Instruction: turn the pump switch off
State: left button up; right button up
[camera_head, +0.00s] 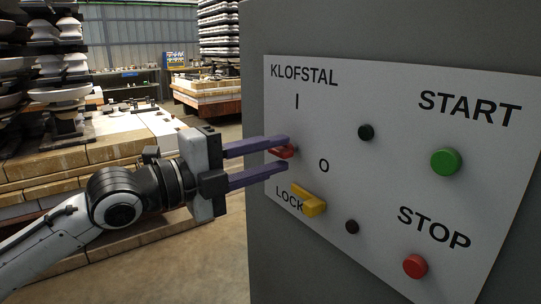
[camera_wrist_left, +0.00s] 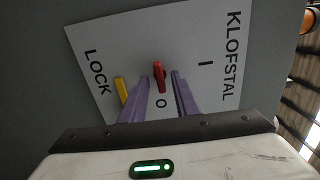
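The pump switch is a red handle (camera_head: 281,152) on the white panel (camera_head: 390,190), with the mark I above it and O to its right. It lies roughly level in the head view; I cannot tell exactly which mark it points at. My left gripper (camera_head: 287,152) is open, its purple fingers reaching the panel above and below the red handle. In the left wrist view the red handle (camera_wrist_left: 159,77) stands between the two fingertips of my left gripper (camera_wrist_left: 160,76), with a gap on each side. My right gripper is not in view.
A yellow LOCK lever (camera_head: 310,201) sits just below the fingers and shows beside one finger in the left wrist view (camera_wrist_left: 121,90). A green START button (camera_head: 445,161) and red STOP button (camera_head: 415,266) are to the right. Pallets with insulator stacks (camera_head: 62,95) stand behind my left arm.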

pick_arm(q)
jog(key=shift+a, duration=0.1)
jog(key=shift+s+a, duration=0.2)
jog(key=shift+a, duration=0.05)
jog(key=v, duration=0.9)
jog(key=shift+s+a, duration=0.2)
